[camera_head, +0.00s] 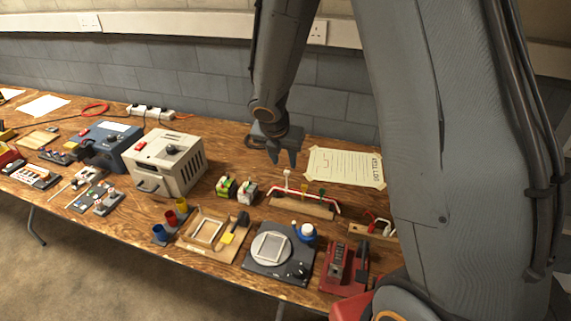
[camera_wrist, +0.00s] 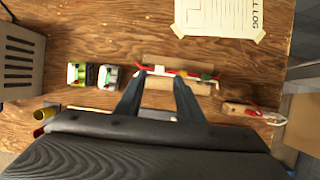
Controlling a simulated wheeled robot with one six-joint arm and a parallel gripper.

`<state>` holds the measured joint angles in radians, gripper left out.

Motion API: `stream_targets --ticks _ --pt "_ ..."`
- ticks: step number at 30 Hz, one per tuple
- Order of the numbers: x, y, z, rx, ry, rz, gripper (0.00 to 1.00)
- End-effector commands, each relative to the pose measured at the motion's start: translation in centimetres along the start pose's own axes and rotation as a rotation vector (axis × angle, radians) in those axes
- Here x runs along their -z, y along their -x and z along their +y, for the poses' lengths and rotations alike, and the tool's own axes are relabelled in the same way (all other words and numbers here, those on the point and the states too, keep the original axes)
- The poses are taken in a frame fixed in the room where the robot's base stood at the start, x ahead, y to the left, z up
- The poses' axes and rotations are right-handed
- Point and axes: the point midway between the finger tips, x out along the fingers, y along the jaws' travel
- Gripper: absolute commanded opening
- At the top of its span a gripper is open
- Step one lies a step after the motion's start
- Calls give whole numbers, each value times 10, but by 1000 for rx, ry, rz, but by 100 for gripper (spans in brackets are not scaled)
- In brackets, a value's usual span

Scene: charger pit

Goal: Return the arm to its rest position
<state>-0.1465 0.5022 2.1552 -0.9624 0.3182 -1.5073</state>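My gripper (camera_head: 284,162) hangs from my arm over the middle of the workbench, fingers pointing down. The two fingers are apart with nothing visible held between them. In the wrist view my gripper (camera_wrist: 158,88) also shows its fingers spread. Below and beyond the fingertips is a wooden block (camera_head: 302,208) with a red wire and small coloured pieces; the block (camera_wrist: 176,86) is partly hidden by the fingers in the wrist view. The fingertips look above it, though the exact gap is hard to tell. My upper arm fills the right of the head view.
A beige box (camera_head: 166,162) and a blue unit (camera_head: 105,144) stand left. Small green and white blocks (camera_head: 237,189) sit beside the wooden block. A dark plate (camera_head: 262,268) and a red device (camera_head: 343,270) are near the front edge. A paper sheet (camera_head: 345,167) lies behind. The wall is close behind.

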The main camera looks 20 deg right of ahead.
Motion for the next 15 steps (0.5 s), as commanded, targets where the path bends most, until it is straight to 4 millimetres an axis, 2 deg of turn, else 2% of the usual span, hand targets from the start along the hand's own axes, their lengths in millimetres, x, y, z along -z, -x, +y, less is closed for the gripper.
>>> stream_targets --ticks 1,6,15 --pt "-1 8 0 0 0 -2 34" --pt "0 20 0 -1 -1 0 34" --pt "0 22 0 0 0 0 34"
